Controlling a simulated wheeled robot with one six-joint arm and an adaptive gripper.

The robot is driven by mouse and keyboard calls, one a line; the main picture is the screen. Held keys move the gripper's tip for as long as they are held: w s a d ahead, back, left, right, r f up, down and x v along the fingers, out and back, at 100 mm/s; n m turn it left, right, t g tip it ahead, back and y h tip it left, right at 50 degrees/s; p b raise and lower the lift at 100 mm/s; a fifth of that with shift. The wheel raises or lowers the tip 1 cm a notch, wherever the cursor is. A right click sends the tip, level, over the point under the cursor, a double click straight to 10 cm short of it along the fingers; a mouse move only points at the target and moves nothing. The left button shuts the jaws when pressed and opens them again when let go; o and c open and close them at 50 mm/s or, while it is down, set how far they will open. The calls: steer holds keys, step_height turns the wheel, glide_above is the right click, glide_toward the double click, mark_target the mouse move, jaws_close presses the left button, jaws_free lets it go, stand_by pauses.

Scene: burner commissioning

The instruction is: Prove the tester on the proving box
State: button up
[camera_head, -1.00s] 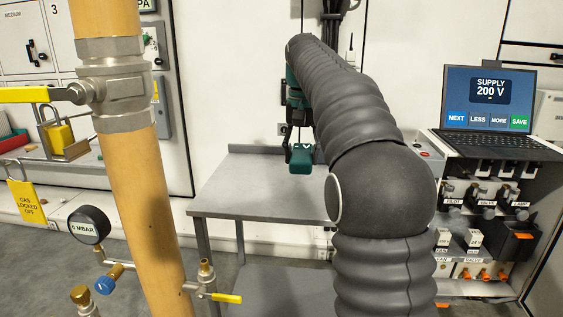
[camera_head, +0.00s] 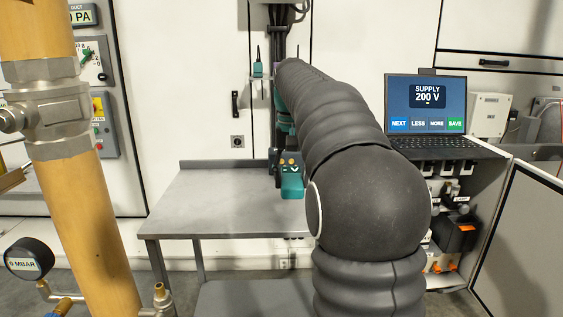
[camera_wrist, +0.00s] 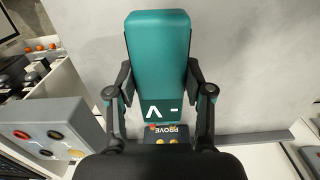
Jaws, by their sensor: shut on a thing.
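My gripper (camera_wrist: 160,105) is shut on the teal tester (camera_wrist: 158,60), which bears a white V and dash mark. The tester also shows in the head view (camera_head: 292,187), over the grey table. A dark block lettered PROVE (camera_wrist: 172,135), apparently the proving box, shows just past the tester's lower end in the wrist view. Orange dots show there, and similar dots show above the tester in the head view. I cannot tell whether the tester touches the block, as the gripper and tester hide part of it.
The grey table (camera_head: 205,205) is mostly bare. A laptop (camera_head: 425,105) reading SUPPLY 200 V stands on a cabinet at right, its door open. A grey box with coloured round fittings (camera_wrist: 55,125) is left in the wrist view. A yellow pipe (camera_head: 75,210) with a gauge stands at front left.

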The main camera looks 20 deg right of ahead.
mark_target(290, 168)
step_height(290, 168, down, 3)
steer(key=shift+d+f, duration=0.1)
steer(key=shift+w, duration=0.2)
steer(key=shift+n, duration=0.3)
steer(key=shift+r+p, duration=0.2)
steer(key=shift+p, duration=0.25)
steer(key=shift+w+d+p, duration=0.15)
steer(key=shift+w+p, duration=0.05)
steer(key=shift+p, duration=0.1)
steer(key=w+p, duration=0.1)
steer(key=w+d+p, duration=0.1)
steer(key=w+p, duration=0.2)
steer(key=shift+d+r, duration=0.1)
steer(key=shift+d, duration=0.2)
steer(key=shift+w+d+p, duration=0.25)
steer(key=shift+w+p, duration=0.2)
steer(key=shift+w, duration=0.15)
steer(key=shift+w+d+p, duration=0.25)
steer(key=shift+w+p, duration=0.2)
steer(key=shift+w, duration=0.1)
steer(key=shift+w+d+f, duration=0.25)
steer(key=shift+w+f, duration=0.05)
steer(key=shift+w, duration=0.25)
steer(key=shift+w+d, duration=0.1)
steer(key=shift+w, duration=0.2)
